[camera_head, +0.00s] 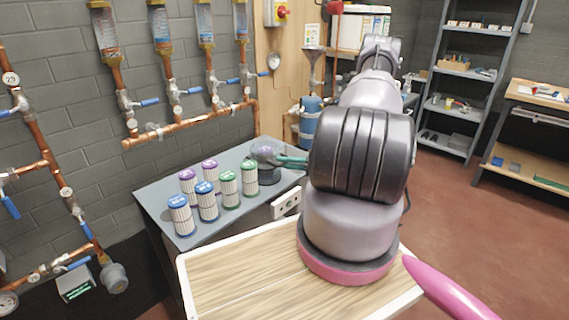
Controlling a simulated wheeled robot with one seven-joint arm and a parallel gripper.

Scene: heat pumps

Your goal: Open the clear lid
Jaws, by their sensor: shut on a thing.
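A small round dark container with a clear lid (264,150) stands at the back of the grey table (150,194), behind the capped cartridges. Something purple shows through the clear part. My gripper (284,161) reaches in from the right with teal fingers against the lid's right side and is shut on it. The lid appears down over the dark base, but its edge is too small to read clearly. My arm hides the area to the right of the gripper.
Several white cartridges with blue, purple and green caps (206,203) stand close in front of the container. Copper pipes (190,125) with blue-handled valves run along the wall behind. A socket strip (286,204) is at the table's right side. Floor is free at the right.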

